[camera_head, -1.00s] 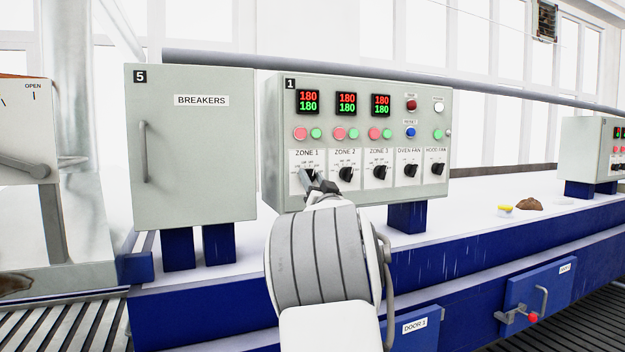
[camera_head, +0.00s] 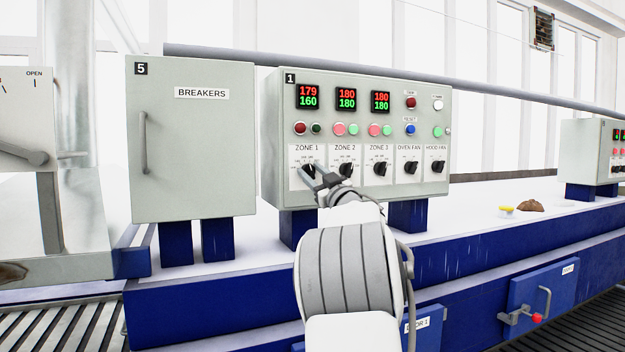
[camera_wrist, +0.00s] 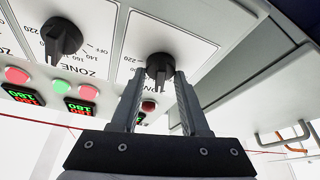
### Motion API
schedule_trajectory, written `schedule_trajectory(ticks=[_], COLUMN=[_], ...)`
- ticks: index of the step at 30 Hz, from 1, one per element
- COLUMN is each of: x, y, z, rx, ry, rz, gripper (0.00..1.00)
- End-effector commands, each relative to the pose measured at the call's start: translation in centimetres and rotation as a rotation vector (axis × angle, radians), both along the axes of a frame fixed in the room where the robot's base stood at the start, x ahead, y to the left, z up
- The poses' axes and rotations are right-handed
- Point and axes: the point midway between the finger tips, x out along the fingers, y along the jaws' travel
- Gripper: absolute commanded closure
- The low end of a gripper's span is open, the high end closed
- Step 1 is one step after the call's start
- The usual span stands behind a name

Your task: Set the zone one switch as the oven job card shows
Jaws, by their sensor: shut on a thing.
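The zone one switch (camera_head: 309,167) is a black rotary knob on a white scale plate, at the lower left of grey panel 1 (camera_head: 270,135). My gripper (camera_head: 315,177) reaches it from the front right. In the wrist view, turned over, the knob (camera_wrist: 160,67) sits between the fingertips of my gripper (camera_wrist: 159,84), which is shut on it. The fingers hide part of its scale, and I cannot read its setting. The zone 1 display (camera_head: 308,97) reads 179 over 160. I do not see the oven job card.
The zone 2 knob (camera_head: 345,170) stands close to the right, with more knobs beyond. The breakers box (camera_head: 190,150) stands to the left. Blue supports and a white-topped bench (camera_head: 440,219) lie below. A yellow-topped item (camera_head: 507,209) and a brown lump (camera_head: 531,206) lie at right.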

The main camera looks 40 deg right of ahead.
Motion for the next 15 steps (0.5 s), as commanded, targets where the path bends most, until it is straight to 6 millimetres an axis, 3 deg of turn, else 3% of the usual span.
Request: schedule_trajectory(ticks=[15], x=[0.00], y=[-0.13], z=[0.04], rx=[-0.370], ry=[0.091], rz=[-0.001], gripper=[1.00])
